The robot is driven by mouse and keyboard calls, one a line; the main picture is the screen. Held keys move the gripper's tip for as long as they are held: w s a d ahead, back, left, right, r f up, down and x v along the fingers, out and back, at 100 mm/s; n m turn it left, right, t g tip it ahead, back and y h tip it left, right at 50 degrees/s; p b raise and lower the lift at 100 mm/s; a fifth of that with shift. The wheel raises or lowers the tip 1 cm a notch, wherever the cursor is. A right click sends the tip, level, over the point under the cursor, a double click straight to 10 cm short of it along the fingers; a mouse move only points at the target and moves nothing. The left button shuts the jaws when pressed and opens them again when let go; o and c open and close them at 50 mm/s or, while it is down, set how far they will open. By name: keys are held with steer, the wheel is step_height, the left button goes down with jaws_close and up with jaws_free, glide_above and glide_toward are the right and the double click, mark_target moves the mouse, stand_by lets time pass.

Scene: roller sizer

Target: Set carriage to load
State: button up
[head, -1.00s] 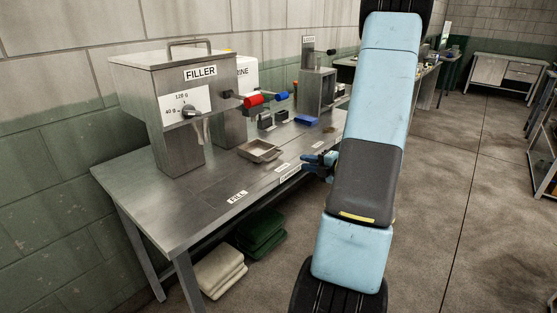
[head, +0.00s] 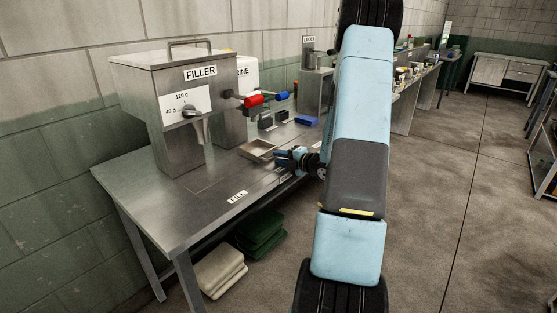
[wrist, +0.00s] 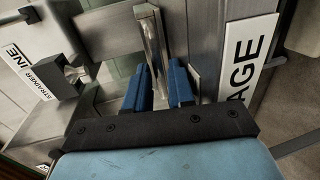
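A shallow metal tray (head: 258,150) sits on the steel bench near its front edge, beyond the FILL label (head: 238,197). I cannot make out the carriage itself clearly. My gripper (head: 279,157) is close to the tray's right side in the head view. In the wrist view my gripper (wrist: 160,86) has its two blue fingers apart. An upright metal bar (wrist: 151,38) stands ahead of them and runs down into the gap between them. Contact with it cannot be told. A white label ending in AGE (wrist: 247,60) lies right of the fingers.
The filler (head: 185,100) with its dial and spout stands at the back left of the bench (head: 150,195). Red (head: 254,100) and blue (head: 281,96) handles stick out behind the tray. A blue block (head: 307,120) lies farther along.

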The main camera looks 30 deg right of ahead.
jaws_close()
stand_by(0.4)
